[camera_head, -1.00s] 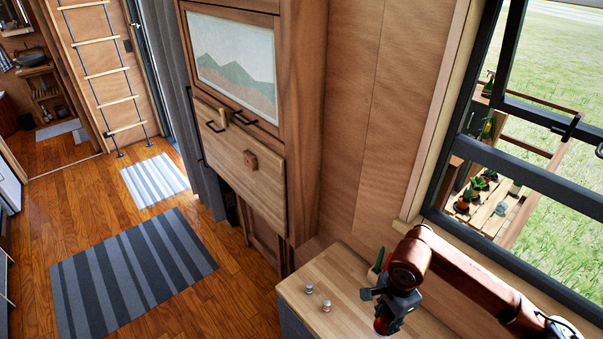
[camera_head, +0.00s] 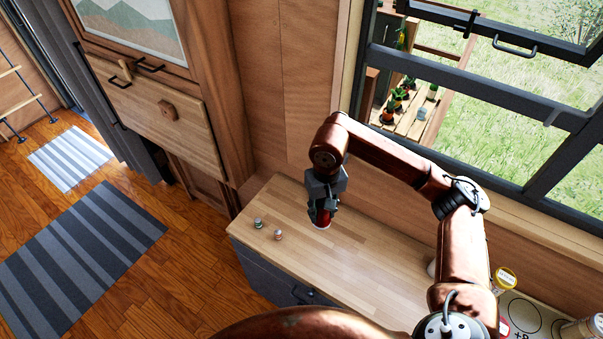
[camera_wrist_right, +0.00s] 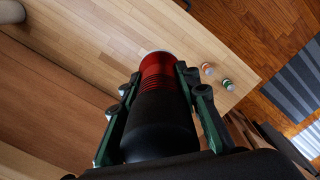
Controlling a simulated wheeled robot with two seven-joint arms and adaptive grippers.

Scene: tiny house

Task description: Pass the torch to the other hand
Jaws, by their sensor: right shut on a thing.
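The torch (camera_head: 322,218) is red with a pale end, and it points down over the wooden counter in the head view. In the right wrist view the torch (camera_wrist_right: 160,105) shows a black body and a ribbed red head. My right gripper (camera_head: 322,205) is shut on it, with one finger on each side of the black body. The torch is held above the counter; the exact gap is hard to judge. My left gripper is not in view.
The wooden counter (camera_head: 330,270) has two small capped bottles (camera_head: 268,228) near its left edge. Several containers (camera_head: 505,280) stand at the right by a marked board. A window (camera_head: 480,90) is behind my right arm. The counter's middle is mostly clear.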

